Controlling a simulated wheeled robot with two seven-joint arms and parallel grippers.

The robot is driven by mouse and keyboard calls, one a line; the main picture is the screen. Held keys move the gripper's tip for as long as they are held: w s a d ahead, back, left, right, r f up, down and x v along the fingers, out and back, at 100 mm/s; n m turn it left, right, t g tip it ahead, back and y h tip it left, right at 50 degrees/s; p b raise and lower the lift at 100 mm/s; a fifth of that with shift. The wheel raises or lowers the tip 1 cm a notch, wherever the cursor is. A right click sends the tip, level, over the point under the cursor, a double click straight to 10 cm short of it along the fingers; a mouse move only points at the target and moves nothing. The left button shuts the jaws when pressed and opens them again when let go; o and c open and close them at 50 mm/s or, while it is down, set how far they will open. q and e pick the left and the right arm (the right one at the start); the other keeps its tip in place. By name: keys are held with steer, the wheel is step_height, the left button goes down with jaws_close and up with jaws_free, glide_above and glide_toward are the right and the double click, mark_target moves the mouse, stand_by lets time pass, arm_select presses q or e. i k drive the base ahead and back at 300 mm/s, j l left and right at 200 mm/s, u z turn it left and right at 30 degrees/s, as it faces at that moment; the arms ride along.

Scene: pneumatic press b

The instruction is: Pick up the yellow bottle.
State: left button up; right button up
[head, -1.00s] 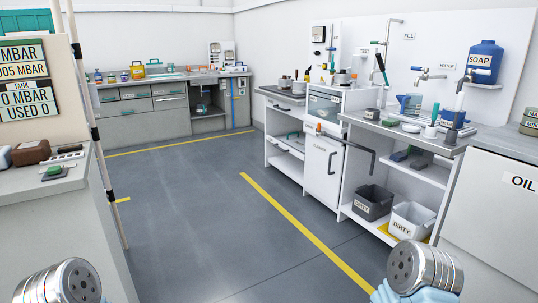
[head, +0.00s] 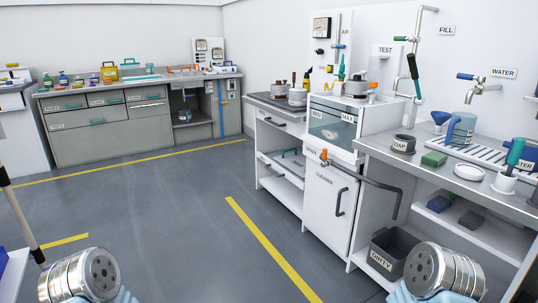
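A yellow container with a handle (head: 109,72) stands on the far counter at the back left in the head view. Rounded metal parts of my left and right arms show at the bottom corners. No gripper fingers are visible.
The grey far counter (head: 92,136) runs along the back wall. White workbenches with a sink unit (head: 329,192) and a dark bin (head: 390,252) line the right. A pole (head: 20,218) stands at the left. Open grey floor (head: 165,215) with yellow lines lies between.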

mark_target(307, 82)
steer(key=i+j+u, duration=0.15)
steer(key=i+u, duration=0.15)
steer(key=i, duration=0.45)
steer(key=i+u, duration=0.3)
steer(key=i, duration=0.5)
steer(key=i+l+u, duration=0.3)
steer(key=i, duration=0.45)
steer(key=i+j+z, duration=0.25)
steer(key=i, duration=0.3)
steer(key=i+j+z, duration=0.25)
steer(key=i, duration=0.3)
steer(key=i+j+z, duration=0.2)
steer(key=i, duration=0.3)
steer(key=i+j+z, duration=0.2)
steer(key=z, duration=0.2)
steer(key=i+j+z, duration=0.25)
steer(key=z, duration=0.15)
steer(key=i+j+z, duration=0.25)
steer(key=z, duration=0.2)
steer(key=i+j+z, duration=0.1)
steer(key=j+z, duration=1.1)
steer(key=j, duration=0.15)
